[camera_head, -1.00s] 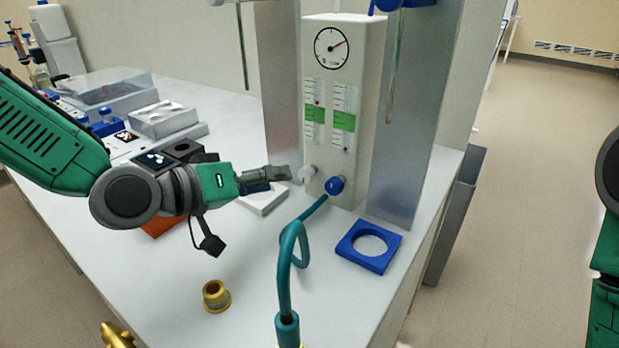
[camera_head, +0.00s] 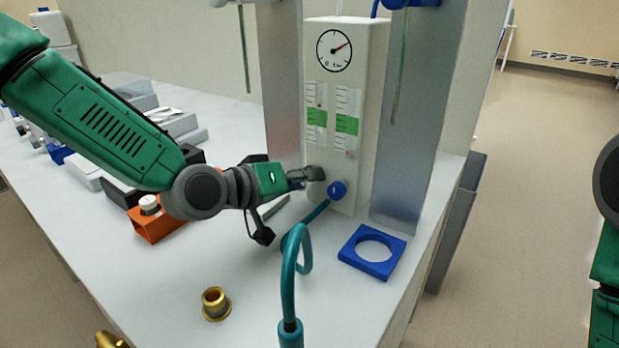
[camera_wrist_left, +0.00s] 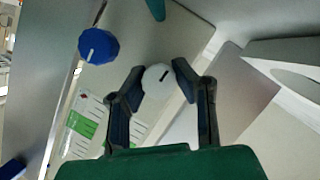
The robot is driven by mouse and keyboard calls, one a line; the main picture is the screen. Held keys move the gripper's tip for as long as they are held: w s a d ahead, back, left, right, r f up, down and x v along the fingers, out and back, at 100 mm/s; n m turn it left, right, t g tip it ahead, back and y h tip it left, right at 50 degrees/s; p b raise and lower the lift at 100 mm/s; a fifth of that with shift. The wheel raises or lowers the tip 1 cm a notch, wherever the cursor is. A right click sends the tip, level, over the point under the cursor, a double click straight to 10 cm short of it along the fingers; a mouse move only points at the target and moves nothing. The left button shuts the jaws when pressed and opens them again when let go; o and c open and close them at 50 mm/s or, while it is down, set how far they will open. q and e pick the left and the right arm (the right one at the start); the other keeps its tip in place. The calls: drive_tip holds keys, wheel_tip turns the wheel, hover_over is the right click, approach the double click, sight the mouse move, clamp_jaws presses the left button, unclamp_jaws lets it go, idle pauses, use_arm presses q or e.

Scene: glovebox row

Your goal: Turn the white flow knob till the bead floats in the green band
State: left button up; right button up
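The flow panel (camera_head: 365,75) stands upright with a round gauge (camera_head: 334,50) and two scaled tubes. The left tube's small red bead (camera_head: 319,105) is just above its green band (camera_head: 316,118). The right tube's bead (camera_head: 347,153) is below its green band (camera_head: 347,124). The white flow knob (camera_wrist_left: 158,78) has a dark line mark and shows between my left fingertips (camera_wrist_left: 160,72) in the wrist view. The fingers are apart, one on each side, with a slight gap at right. In the head view my left gripper (camera_head: 315,174) hides most of this knob. My right gripper is out of view.
A blue knob (camera_head: 337,190) with a teal hose (camera_head: 290,270) is close right of the white knob. A blue square ring (camera_head: 350,256), a brass fitting (camera_head: 215,304) and an orange block (camera_head: 150,228) are on the table. A metal column (camera_head: 410,140) stands right of the panel.

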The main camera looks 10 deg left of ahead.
use_arm(q)
drive_tip(key=shift+w+a, duration=0.1)
drive_tip(key=shift+a, duration=0.15)
clamp_jaws()
drive_tip(key=shift+d+r, duration=0.1)
drive_tip(key=shift+d, duration=0.1)
drive_tip(key=shift+a+n, duration=0.1)
drive_tip(key=shift+n, duration=0.2)
drive_tip(key=shift+a+f+n+h+b, duration=0.1)
drive_tip(key=shift+f+n+h+b, duration=0.1)
drive_tip(key=shift+n+h+b, duration=0.65)
drive_tip(key=n+h+b, duration=0.1)
drive_tip(key=n+b, duration=0.1)
drive_tip(key=shift+f+n+t+b, duration=0.1)
drive_tip(key=shift+n+t+b, duration=0.2)
drive_tip(key=shift+b, duration=0.1)
drive_tip(key=shift+n+h+b, duration=0.25)
drive_tip(key=shift+n+b, duration=0.3)
drive_tip(key=shift+b, duration=0.3)
